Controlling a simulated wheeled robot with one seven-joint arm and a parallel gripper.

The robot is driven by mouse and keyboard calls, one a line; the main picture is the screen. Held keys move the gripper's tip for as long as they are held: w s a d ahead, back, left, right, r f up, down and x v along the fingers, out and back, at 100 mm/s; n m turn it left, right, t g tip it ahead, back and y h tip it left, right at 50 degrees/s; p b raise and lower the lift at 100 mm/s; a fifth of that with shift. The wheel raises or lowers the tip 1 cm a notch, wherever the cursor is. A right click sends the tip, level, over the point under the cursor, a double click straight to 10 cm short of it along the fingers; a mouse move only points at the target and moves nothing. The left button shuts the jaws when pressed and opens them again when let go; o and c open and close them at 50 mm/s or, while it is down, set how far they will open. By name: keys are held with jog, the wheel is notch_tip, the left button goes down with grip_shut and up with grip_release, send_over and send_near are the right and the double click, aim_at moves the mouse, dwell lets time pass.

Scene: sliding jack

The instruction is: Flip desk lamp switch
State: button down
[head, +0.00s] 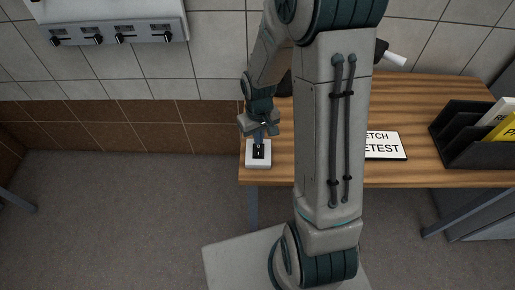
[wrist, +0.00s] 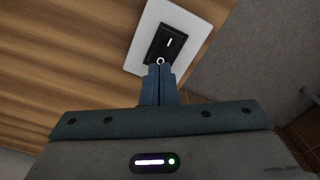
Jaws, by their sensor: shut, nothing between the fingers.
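The switch is a black rocker in a white square plate (head: 258,158) near the left front corner of the wooden desk. In the wrist view the black rocker (wrist: 171,42) shows a white line at its far end and a white circle at its near end. My gripper (head: 259,138) is shut and empty, directly over the switch. In the wrist view its closed fingertips (wrist: 159,68) overlap the circle end of the rocker. I cannot tell whether they touch it. The desk lamp is not clearly seen; a dark object with a white tube (head: 392,57) is partly hidden behind my arm.
On the wooden desk (head: 420,95), a white sign (head: 386,146) lies right of my arm, partly covered. A black file holder (head: 472,140) with folders stands at the right. A panel with several knobs (head: 112,20) hangs on the tiled wall. The floor left of the desk is clear.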

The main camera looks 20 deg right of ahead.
jog(key=shift+f+b, duration=0.75)
jog(key=shift+f, duration=0.15)
dwell(0.4)
jog(key=shift+r+p, duration=2.65)
jog(key=shift+r, duration=0.9)
jog(key=s+r+m+t, duration=0.2)
jog(key=s+r+t, duration=0.1)
jog(key=s+r, duration=1.1)
jog(key=v, duration=0.4)
jog(key=shift+w+a+r, duration=0.2)
